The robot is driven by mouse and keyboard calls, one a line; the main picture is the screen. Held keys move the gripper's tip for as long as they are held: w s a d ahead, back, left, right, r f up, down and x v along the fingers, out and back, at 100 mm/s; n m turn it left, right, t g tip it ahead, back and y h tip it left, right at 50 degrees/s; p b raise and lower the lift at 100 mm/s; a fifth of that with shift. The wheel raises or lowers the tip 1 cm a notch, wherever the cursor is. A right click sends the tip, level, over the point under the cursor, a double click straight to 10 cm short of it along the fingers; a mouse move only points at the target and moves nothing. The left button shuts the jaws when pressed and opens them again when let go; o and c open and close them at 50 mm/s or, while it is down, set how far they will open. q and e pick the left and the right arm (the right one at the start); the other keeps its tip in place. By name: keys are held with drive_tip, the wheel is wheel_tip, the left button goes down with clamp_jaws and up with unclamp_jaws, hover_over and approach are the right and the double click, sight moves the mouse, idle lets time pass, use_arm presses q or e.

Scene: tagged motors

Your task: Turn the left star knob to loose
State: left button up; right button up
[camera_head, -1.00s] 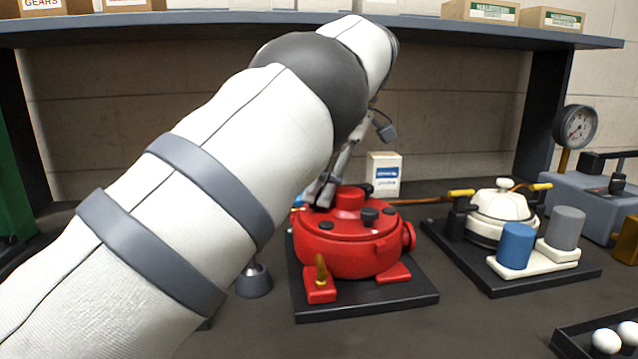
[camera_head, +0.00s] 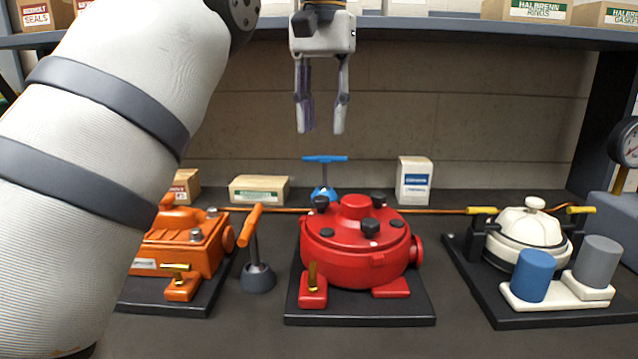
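The round red motor housing (camera_head: 355,252) sits on a black base plate at the middle of the bench. The left knob's turn position is too small to read. My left gripper (camera_head: 321,131) hangs fingers down, well above and behind the red housing. Its two fingers are apart with nothing between them. My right gripper is not in view.
An orange motor (camera_head: 185,245) stands left, partly behind my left arm. An orange-handled lever (camera_head: 254,240) rises between the motors. A blue T-handle (camera_head: 324,175) stands behind the red housing. A white motor (camera_head: 527,237) with blue and grey cylinders is at right. A shelf (camera_head: 440,38) spans above.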

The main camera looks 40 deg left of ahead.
sight(320, 199)
use_arm(q)
wheel_tip(320, 199, down, 12)
drive_tip(key=shift+s+a+f+p, duration=0.1)
drive_tip(key=shift+a+p, duration=0.05)
drive_tip(key=shift+p, duration=0.4)
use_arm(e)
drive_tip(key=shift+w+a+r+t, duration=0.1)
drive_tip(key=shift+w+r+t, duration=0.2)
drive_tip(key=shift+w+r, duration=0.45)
use_arm(q)
drive_tip(key=shift+c, duration=0.2)
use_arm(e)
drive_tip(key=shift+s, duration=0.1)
use_arm(q)
clamp_jaws()
